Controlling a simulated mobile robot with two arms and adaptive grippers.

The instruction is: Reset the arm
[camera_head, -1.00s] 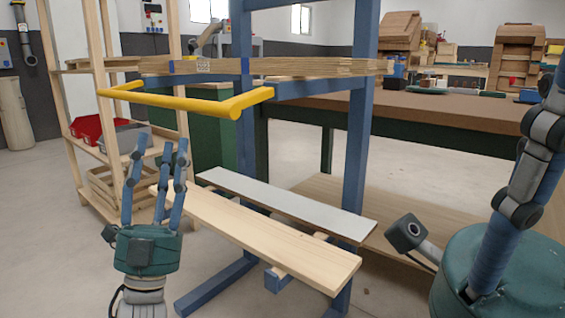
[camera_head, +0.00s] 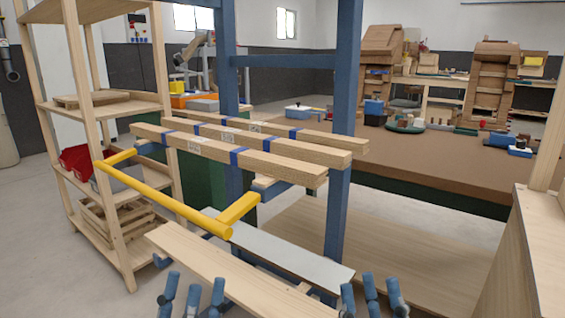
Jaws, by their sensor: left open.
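My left gripper (camera_head: 194,293) shows at the bottom edge, in front of the near pale plank (camera_head: 215,262). Its blue fingers are spread, with nothing seen between them. My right gripper (camera_head: 370,288) shows at the bottom edge further right, beside the right end of the grey-topped board (camera_head: 290,252). Its fingers are apart and appear empty. The palms and most of both arms are below the picture.
A blue frame (camera_head: 347,110) holds wooden beams (camera_head: 240,158) with blue bands above a yellow bar (camera_head: 180,208). A wooden shelf (camera_head: 128,245) stands at left, a brown-topped table (camera_head: 420,155) behind. A wooden panel (camera_head: 530,255) closes the right side. Grey floor shows at lower left.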

